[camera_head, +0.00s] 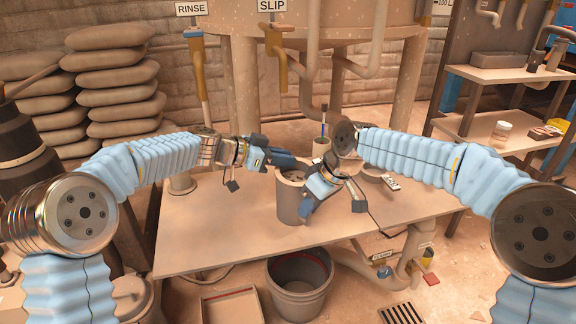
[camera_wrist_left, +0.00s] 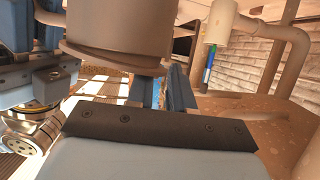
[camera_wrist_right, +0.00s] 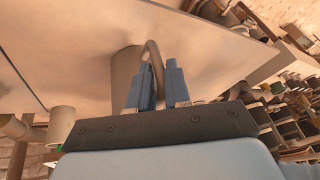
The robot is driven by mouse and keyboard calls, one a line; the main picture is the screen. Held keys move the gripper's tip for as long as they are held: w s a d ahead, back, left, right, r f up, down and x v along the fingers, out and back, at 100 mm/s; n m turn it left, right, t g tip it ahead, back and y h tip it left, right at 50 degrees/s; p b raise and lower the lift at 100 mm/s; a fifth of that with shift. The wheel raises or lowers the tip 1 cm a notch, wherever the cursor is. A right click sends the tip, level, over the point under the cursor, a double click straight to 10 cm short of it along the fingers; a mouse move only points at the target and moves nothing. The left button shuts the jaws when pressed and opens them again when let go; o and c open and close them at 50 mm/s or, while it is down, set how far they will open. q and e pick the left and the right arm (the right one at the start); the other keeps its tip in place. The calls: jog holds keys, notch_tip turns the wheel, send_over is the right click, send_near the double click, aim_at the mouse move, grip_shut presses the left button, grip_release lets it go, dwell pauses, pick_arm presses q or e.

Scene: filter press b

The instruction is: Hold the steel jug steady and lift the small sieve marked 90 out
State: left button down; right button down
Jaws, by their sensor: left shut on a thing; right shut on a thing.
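The steel jug (camera_head: 287,206) stands upright on the table near its middle, and it fills the top of the left wrist view (camera_wrist_left: 118,30). The small sieve (camera_head: 294,176) sits at the jug's mouth; its mark is not readable. My left gripper (camera_head: 284,163) is at the jug's rim, shut on the sieve; the grip itself is mostly hidden. My right gripper (camera_head: 308,207) is at the jug's right side. In the right wrist view its fingers (camera_wrist_right: 162,88) are shut on the jug's curved handle (camera_wrist_right: 152,52).
A cup with a blue brush (camera_head: 321,147) stands behind the jug. A dark round dish (camera_head: 370,173) and a small labelled block (camera_head: 391,182) lie to the right. A bucket (camera_head: 299,285) stands below the front edge. The table's left part (camera_head: 205,235) is clear.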

pick_arm(q)
notch_tip(320, 180, up, 8)
jog(key=shift+r, duration=0.2)
pick_arm(e)
jog(key=c, duration=1)
grip_release()
jog(key=shift+s, duration=0.1)
